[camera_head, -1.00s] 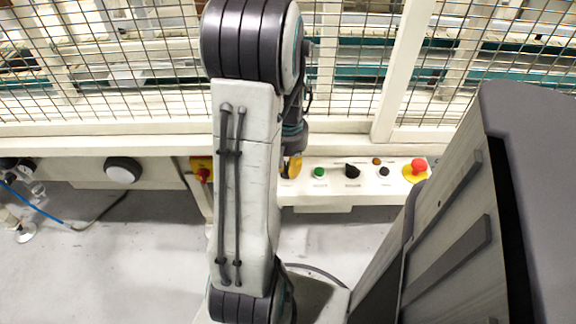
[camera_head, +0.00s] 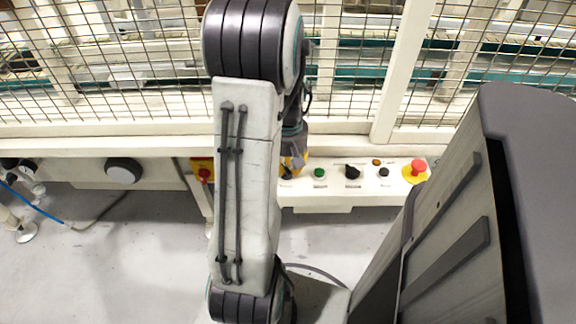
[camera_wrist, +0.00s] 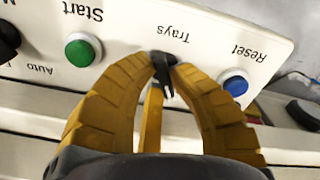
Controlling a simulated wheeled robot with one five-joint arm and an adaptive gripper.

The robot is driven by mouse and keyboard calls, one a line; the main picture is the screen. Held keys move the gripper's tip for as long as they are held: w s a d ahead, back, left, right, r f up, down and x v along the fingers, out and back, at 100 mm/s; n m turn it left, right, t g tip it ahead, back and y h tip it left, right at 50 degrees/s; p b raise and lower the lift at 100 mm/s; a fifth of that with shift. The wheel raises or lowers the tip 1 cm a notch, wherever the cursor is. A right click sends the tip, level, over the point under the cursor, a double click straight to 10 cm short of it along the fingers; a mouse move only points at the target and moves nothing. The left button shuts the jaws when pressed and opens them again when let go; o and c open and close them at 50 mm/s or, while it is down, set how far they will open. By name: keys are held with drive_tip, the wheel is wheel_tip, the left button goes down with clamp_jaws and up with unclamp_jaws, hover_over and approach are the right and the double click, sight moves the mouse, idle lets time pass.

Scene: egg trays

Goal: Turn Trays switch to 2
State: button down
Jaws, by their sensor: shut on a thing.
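The Trays switch (camera_wrist: 163,76) is a small dark knob on the white panel (camera_wrist: 135,22), below its upside-down "Trays" label in the wrist view. My gripper (camera_wrist: 164,60) has yellow curved fingers, closed on the knob from both sides. The fingertips cover part of the knob, and I cannot read any position marks around it. In the head view, my gripper (camera_head: 293,164) shows only partly behind my arm, at the left end of the control panel (camera_head: 330,196).
A green Start button (camera_wrist: 82,50) and a blue Reset button (camera_wrist: 235,83) flank the switch. A black selector (camera_wrist: 8,38) is at the far left. The head view shows a red emergency stop (camera_head: 415,171) at the panel's right end. A mesh fence (camera_head: 110,75) stands behind.

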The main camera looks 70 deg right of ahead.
drive_tip(key=shift+n, duration=1.5)
drive_tip(key=c, duration=1.1)
unclamp_jaws()
drive_tip(key=shift+c, duration=0.2)
wheel_tip(320, 180, up, 12)
